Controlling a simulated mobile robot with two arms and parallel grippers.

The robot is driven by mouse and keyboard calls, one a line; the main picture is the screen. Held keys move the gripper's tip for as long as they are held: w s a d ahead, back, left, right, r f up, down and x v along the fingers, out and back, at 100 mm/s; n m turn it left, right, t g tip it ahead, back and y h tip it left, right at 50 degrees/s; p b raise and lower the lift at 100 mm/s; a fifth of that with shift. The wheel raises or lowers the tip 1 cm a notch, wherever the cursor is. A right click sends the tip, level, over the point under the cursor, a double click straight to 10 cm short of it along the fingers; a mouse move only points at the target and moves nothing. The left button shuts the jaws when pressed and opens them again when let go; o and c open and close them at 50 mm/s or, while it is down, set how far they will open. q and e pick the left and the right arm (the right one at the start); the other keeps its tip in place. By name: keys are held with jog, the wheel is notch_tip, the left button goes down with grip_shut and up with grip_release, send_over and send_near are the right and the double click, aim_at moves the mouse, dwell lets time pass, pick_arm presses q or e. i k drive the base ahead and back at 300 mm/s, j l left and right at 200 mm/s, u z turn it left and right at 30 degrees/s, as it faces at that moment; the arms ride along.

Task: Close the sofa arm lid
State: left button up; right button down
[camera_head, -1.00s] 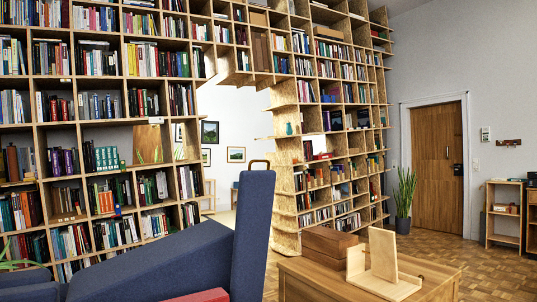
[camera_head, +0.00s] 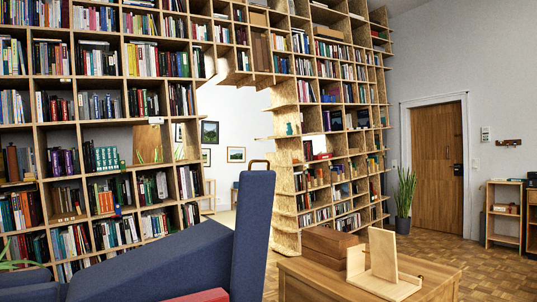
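A dark blue upholstered sofa (camera_head: 150,268) fills the bottom left. At its right end a tall blue padded panel (camera_head: 253,235) stands nearly upright, leaning slightly; it looks like the sofa arm lid, raised. A brown loop (camera_head: 260,163) shows at its top edge. Its lower end is cut off by the frame, so its hinge and any opening beneath are hidden. A red item (camera_head: 205,296) lies low in front of the panel, mostly out of frame. Neither of my grippers is in view.
A wooden table (camera_head: 300,282) to the right of the sofa bears a brown box (camera_head: 330,241) and a wooden bookend-like stand (camera_head: 383,258). A tall bookwall (camera_head: 290,225) stands behind. A plant (camera_head: 404,200) and a door (camera_head: 437,170) are at the back right, with open parquet floor before them.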

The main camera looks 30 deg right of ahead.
aim_at(256, 188)
jog(key=i+l+u, duration=0.25)
jog(key=l+u, duration=0.25)
jog(key=l, duration=0.15)
jog(key=i+l+u, duration=0.1)
jog(key=l+u, duration=0.15)
jog(key=l, duration=0.15)
